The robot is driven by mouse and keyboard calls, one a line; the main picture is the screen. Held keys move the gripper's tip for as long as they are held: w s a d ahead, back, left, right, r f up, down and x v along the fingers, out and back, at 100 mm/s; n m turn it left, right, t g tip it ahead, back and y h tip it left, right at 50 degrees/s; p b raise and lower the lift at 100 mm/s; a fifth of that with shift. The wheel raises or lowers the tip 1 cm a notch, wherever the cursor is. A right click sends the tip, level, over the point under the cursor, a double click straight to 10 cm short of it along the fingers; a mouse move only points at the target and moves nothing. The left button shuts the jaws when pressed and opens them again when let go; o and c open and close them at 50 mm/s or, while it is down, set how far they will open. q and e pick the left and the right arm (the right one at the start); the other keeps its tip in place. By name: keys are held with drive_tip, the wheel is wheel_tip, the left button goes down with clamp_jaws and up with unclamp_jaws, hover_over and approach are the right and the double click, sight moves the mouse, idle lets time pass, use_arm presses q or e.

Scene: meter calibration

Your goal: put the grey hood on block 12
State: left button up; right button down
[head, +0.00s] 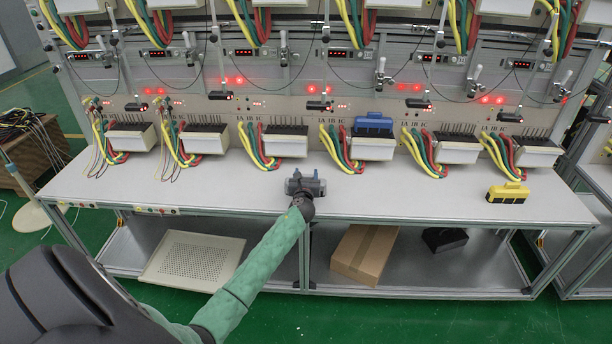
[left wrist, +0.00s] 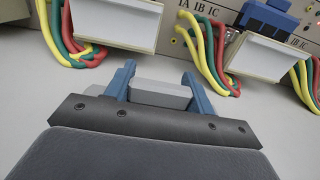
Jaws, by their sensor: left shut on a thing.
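The grey hood (left wrist: 160,94) is clamped between the two blue fingers of my left gripper (left wrist: 158,98) in the left wrist view. In the head view, my left gripper (head: 306,182) is over the middle of the bench top, in front of the third block from the left (head: 285,145). The hood is apart from the blocks. Several white blocks with dark tops stand in a row along the panel. I cannot read which one is block 12. My right gripper is not in view.
A blue hood (head: 373,124) sits on the fourth block (head: 370,149). A yellow hood (head: 508,193) lies on the bench top (head: 420,196) at the right. Coloured cables (head: 335,150) loop out left of the blocks. The front of the bench is mostly clear.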

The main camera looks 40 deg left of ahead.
use_arm(q)
drive_tip(key=shift+f, duration=0.1)
drive_tip(key=o, duration=1.1)
drive_tip(key=shift+c, duration=0.2)
